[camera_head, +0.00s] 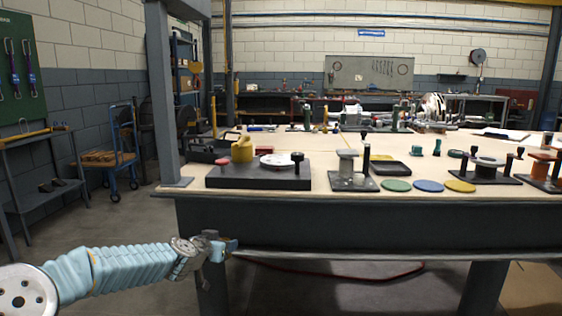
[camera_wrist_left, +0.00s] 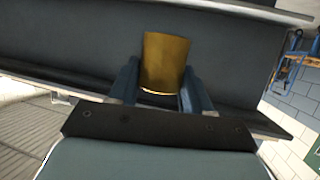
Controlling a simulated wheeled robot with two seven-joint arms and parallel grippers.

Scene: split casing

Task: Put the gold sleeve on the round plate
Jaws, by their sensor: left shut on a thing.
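My left gripper (camera_head: 232,246) hangs in front of the table's front edge, below the tabletop. In the left wrist view the gripper (camera_wrist_left: 158,88) is shut on the gold sleeve (camera_wrist_left: 166,60), a plain gold cylinder between the two blue fingers. I cannot make out the sleeve in the head view. A pale round plate (camera_head: 275,160) lies on a black base (camera_head: 258,182) at the table's left end, above and to the right of the gripper. Which round piece the task means is not certain. My right gripper is not in view.
On the black base are a yellow part (camera_head: 242,150), a red knob and a black knob. Green (camera_head: 396,185), blue (camera_head: 429,186) and yellow (camera_head: 460,186) discs lie along the table's front edge. A grey post stand (camera_head: 347,180) is near. A grey column (camera_head: 161,90) rises at the table's left corner.

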